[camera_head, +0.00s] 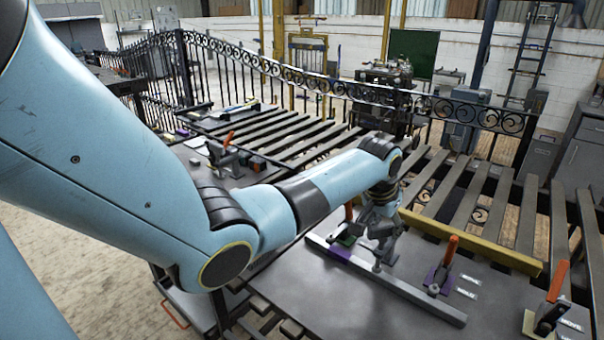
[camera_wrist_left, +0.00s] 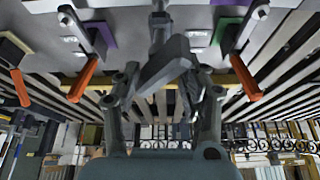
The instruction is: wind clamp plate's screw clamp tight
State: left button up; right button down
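My left gripper (camera_head: 383,222) reaches down over the middle of the near work table in the head view. In the left wrist view my left gripper (camera_wrist_left: 168,82) has its two fingers apart, with a dark grey bar-like handle (camera_wrist_left: 165,65) slanting between them. The handle tops the upright screw of the screw clamp (camera_wrist_left: 159,28). Whether the fingers press on the handle is not clear. In the head view the clamp's foot (camera_head: 377,265) stands by a long light grey bar (camera_head: 420,297). The gripper hides most of the clamp there. My right gripper is not in view.
Orange-handled toggle clamps stand on both sides: one with a purple base (camera_head: 437,279), one behind my gripper (camera_head: 348,211), and one at the far right (camera_head: 551,300). A yellow beam (camera_head: 470,242) runs behind. An iron gate (camera_head: 300,82) lies further back. The front tabletop (camera_head: 340,305) is clear.

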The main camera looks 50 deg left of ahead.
pick_arm(q)
jog(key=shift+s+r+n, duration=0.1)
jog(key=shift+r+n, duration=0.15)
jog(key=shift+n, duration=0.25)
jog(key=a+b+v, duration=0.1)
jog(key=v, duration=0.8)
jog(key=s+d+f+m+b, duration=0.1)
jog(key=s+d+f+b, duration=0.2)
jog(key=s+f, duration=0.9)
jog(key=s+d+f+m+g+b, duration=0.1)
jog(key=s+d+f+m+b, duration=0.1)
jog(key=s+f, duration=1)
jog(key=shift+d+f+g+b, duration=0.3)
jog(key=shift+d+f+b, duration=0.25)
jog(key=shift+f+b, duration=1.1)
jog(key=shift+f+p, duration=0.3)
jog(key=shift+p, duration=0.05)
